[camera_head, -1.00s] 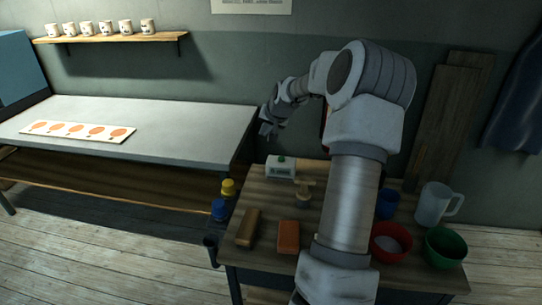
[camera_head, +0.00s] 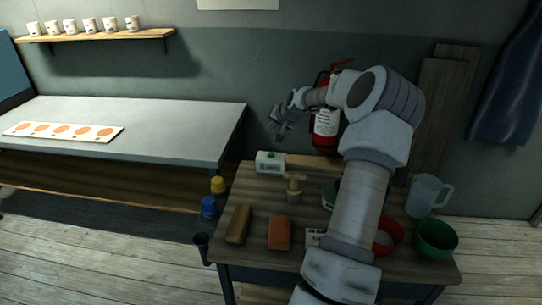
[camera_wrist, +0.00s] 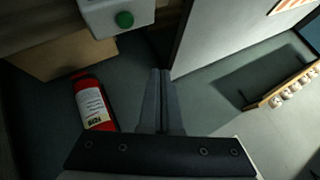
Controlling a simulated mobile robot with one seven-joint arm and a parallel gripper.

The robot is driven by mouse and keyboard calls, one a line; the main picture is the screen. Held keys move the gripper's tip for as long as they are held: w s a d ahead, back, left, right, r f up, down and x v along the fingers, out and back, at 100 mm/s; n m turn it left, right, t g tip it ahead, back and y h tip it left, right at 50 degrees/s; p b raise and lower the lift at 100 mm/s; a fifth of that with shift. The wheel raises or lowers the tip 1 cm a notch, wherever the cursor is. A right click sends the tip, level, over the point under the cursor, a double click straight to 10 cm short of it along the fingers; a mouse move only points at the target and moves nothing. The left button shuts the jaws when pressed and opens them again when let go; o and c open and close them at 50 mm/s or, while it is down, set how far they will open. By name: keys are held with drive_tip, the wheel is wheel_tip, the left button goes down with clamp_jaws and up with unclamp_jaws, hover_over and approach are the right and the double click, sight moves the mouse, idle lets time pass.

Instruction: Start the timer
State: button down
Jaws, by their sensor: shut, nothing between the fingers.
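The timer (camera_head: 270,164) is a small whitish box with a green button on top, standing at the back left of the wooden table. In the wrist view the timer (camera_wrist: 112,14) is cut off by the top edge, and its round green button (camera_wrist: 124,19) faces me. My gripper (camera_head: 277,138) is in the air above the timer, apart from it. In the wrist view my gripper (camera_wrist: 160,74) has its two fingers together and empty, with the tips below and right of the button.
A red fire extinguisher (camera_head: 326,128) is on the wall behind my arm. A grey workbench (camera_head: 170,125) stands left.

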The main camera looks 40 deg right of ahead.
wheel_tip(320, 180, down, 7)
drive_tip(key=b, duration=0.4)
drive_tip(key=shift+f, duration=0.2)
drive_tip(key=shift+f, duration=0.15)
idle(1.6)
drive_tip(key=shift+f+b, duration=0.3)
drive_tip(key=shift+b, duration=0.05)
drive_tip(key=shift+f+b, duration=0.35)
drive_tip(key=shift+f, duration=0.1)
idle(0.5)
drive_tip(key=shift+r, duration=0.15)
drive_tip(key=shift+r+p, duration=0.5)
drive_tip(key=shift+r, duration=0.25)
drive_tip(key=shift+r, duration=0.1)
wheel_tip(320, 180, up, 5)
drive_tip(key=p, duration=0.2)
drive_tip(key=shift+p, duration=0.35)
